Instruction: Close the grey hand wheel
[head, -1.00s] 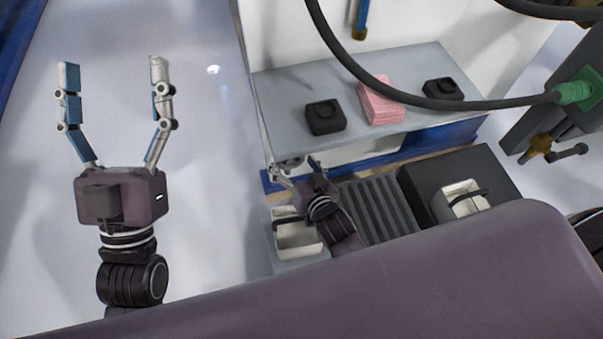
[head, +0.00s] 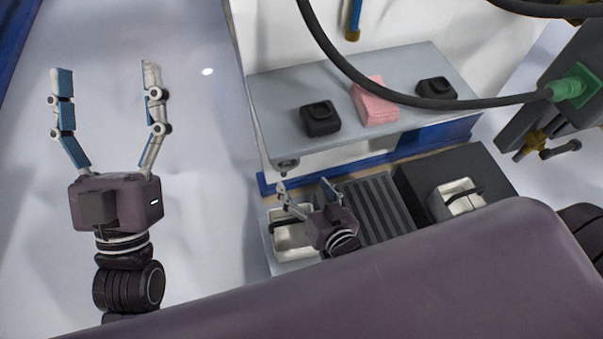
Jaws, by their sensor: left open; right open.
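A small grey round part (head: 286,165) sits under the near left corner of the grey shelf. It may be the grey hand wheel, but it is too small to be sure, and its turned position cannot be told. My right gripper (head: 304,188) is open and empty, just below and to the right of this part and apart from it in the picture. My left gripper (head: 106,72) is open and empty over the pale floor at the left, far from the shelf.
The grey shelf (head: 275,95) holds two black blocks (head: 320,119) (head: 436,88) and a pink stack (head: 375,102). White bins (head: 292,240) (head: 457,195) flank a ribbed dark panel (head: 377,208). A black hose (head: 420,101) runs to a green fitting (head: 574,87). A brass valve (head: 532,145) is at right.

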